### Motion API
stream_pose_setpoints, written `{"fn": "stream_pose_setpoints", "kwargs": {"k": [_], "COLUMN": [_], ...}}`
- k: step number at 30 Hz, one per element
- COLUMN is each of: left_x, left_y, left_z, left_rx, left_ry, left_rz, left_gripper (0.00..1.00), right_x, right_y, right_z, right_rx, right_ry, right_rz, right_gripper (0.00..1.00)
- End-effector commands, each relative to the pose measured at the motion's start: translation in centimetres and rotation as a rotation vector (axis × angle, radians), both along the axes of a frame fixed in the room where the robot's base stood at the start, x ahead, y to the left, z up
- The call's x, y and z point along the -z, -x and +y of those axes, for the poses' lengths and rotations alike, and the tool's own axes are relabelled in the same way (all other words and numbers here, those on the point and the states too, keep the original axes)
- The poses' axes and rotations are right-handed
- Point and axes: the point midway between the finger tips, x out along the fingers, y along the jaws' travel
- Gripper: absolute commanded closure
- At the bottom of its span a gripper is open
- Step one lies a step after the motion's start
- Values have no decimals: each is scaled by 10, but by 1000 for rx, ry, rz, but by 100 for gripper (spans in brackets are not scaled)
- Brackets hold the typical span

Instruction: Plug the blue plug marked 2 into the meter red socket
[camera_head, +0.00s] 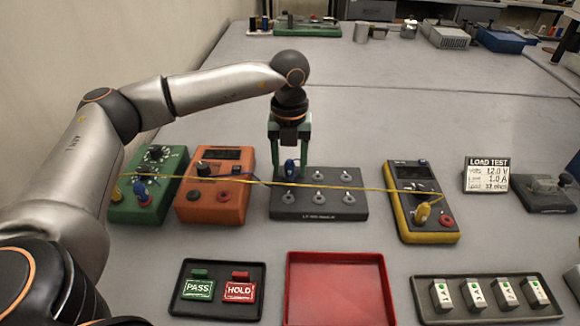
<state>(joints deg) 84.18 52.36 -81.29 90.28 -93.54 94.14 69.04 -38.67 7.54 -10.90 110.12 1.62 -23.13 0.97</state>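My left gripper (290,165) points straight down over the grey terminal block (352,206). Its green fingers are apart, one on each side of a blue plug (290,168) that stands at the block's back left; I see no clear contact. Another blue plug (142,191) is on the green box (150,165). I cannot read a 2 on either plug. The yellow-edged instrument (430,237) has a red socket (446,222) beside a yellow plug (422,214). I cannot tell which is the meter. My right gripper is not in view.
A yellow cable (350,187) runs from the green box across the terminal block to the yellow-edged instrument. A LOAD TEST sign (487,175) stands right.

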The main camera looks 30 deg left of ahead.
Motion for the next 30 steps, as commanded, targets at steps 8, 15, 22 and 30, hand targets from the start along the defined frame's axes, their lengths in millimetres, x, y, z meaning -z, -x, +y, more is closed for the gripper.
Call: {"fn": "stream_pose_setpoints", "kwargs": {"k": [8, 15, 22, 30], "left_x": [0, 0, 0, 0], "left_y": [0, 0, 0, 0], "left_z": [0, 0, 0, 0], "left_rx": [0, 0, 0, 0], "left_ry": [0, 0, 0, 0], "left_rz": [0, 0, 0, 0], "left_gripper": [78, 100, 100, 100], "right_x": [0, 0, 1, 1], "right_y": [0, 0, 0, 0], "right_z": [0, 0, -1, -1], "right_rx": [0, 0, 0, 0], "right_ry": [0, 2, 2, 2], "right_rz": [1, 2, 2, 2], "right_gripper": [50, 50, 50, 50]}}
